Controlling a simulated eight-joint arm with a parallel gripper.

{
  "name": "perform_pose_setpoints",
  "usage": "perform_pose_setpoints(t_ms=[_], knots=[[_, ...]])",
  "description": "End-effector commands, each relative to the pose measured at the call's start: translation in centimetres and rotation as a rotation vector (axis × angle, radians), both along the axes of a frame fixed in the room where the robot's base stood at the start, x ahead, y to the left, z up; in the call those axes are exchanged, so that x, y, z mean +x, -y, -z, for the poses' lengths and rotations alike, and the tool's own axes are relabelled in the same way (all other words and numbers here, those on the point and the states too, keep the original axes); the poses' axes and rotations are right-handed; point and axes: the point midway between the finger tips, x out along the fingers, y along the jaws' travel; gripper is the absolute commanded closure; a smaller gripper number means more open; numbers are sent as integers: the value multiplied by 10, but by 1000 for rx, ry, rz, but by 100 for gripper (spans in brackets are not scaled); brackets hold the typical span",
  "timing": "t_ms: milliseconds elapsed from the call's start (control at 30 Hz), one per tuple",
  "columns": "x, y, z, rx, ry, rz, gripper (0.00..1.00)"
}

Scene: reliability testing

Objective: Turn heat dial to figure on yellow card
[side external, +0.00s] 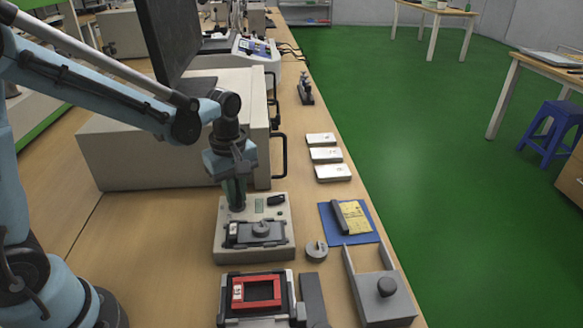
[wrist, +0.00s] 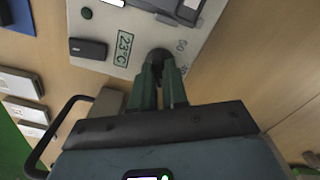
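The heater unit (side external: 285,240) is a pale box on the bench with a small display (wrist: 124,45) that reads 23°C. Its dark round heat dial (wrist: 160,54) shows in the wrist view, with printed figures beside it, one looking like 60. My gripper (side external: 237,205) points down at the dial. In the wrist view its two green fingers (wrist: 161,72) stand close together at the dial with a narrow gap between them; I cannot tell whether they grip it. The yellow card (side external: 357,217) lies on a blue mat (side external: 330,232); its figure is too small to read.
A dark cylinder (side external: 340,217) lies by the card. A grey round weight (side external: 316,251), a red frame (side external: 257,291) and a grey fixture (side external: 385,308) stand nearby. Several white boxes (side external: 327,155) lie behind. A large beige cabinet (side external: 140,150) with black handles stands close behind my gripper.

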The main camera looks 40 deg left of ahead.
Motion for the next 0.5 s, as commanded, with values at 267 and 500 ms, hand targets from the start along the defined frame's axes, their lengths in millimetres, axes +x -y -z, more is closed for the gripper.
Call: perform_pose_setpoints(t_ms=[267, 500], knots=[[0, 0, 0, 0, 0, -111, 100], [0, 0, 0, 0, 0, -255, 100]])
